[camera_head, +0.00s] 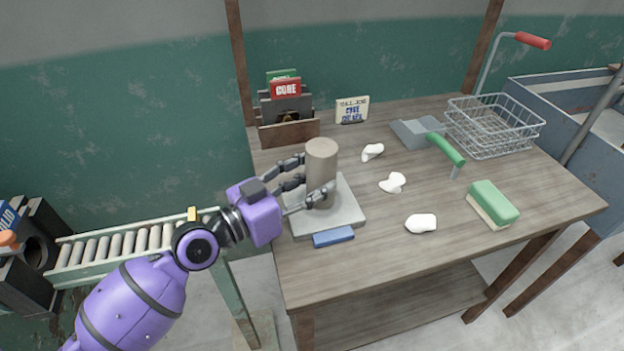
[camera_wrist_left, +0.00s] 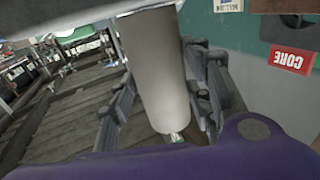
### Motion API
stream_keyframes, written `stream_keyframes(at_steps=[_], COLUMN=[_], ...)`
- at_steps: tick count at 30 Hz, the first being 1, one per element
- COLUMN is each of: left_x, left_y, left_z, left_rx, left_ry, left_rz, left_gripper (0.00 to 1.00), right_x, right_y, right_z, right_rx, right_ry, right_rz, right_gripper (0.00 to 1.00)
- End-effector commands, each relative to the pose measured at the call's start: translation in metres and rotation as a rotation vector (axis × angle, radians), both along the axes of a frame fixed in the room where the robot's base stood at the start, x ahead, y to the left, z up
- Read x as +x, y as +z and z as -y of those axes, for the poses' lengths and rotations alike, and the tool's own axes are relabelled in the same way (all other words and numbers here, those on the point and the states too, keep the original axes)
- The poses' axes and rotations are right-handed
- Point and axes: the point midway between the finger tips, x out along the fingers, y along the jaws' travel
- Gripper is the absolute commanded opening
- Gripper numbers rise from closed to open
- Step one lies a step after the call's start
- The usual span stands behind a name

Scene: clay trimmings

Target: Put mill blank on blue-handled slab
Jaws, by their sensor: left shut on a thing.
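The mill blank, a grey-brown upright cylinder (camera_head: 321,165), stands over the blue-handled slab. The slab is a flat pale grey square (camera_head: 345,212) at the table's left front, with a blue handle (camera_head: 333,237) on its near edge. My left gripper (camera_head: 318,176) comes in from the left and is shut on the blank, its fingers on either side. The blank's lower end is at the slab's top, but I cannot tell whether it touches. In the left wrist view the blank (camera_wrist_left: 155,70) fills the middle between the fingers. My right gripper is not in view.
White clay scraps (camera_head: 393,183) lie mid-table. A green-and-cream sponge block (camera_head: 493,204) is at the right. A grey block (camera_head: 412,132) and green handle (camera_head: 445,149) lie near a wire basket (camera_head: 493,128). A file box (camera_head: 288,133) and sign (camera_head: 352,110) stand behind.

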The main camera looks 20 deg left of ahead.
Motion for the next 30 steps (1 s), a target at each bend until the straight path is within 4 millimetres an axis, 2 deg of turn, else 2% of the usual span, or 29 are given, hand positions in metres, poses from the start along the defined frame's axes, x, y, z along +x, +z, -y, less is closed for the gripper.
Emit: stream_keyframes(at_steps=[2,3,7,16,20,23,30], left_x=[0.0,0.0,0.0,0.0,0.0,-0.014,-0.061], left_y=[-0.002,-0.005,-0.003,-0.003,0.003,-0.003,-0.009], left_z=[0.0,0.0,0.0,0.0,0.0,-0.01,-0.04], left_rx=[-0.001,0.001,0.0,-0.001,-0.001,0.005,0.009], left_ry=[0.0,0.0,0.0,0.0,0.0,0.001,-0.003], left_rz=[0.003,-0.001,0.0,-0.001,0.001,-0.004,-0.01], left_gripper=[0.0,0.47,0.64,0.65,0.65,0.65,0.65], right_x=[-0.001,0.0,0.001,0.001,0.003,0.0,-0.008], right_y=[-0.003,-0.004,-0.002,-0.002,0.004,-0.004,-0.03], right_z=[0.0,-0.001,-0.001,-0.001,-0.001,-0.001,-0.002], right_rx=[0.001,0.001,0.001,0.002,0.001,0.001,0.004], right_ry=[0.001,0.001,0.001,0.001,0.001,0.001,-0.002], right_rz=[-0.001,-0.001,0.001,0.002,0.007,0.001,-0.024], right_gripper=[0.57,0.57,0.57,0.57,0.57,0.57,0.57])
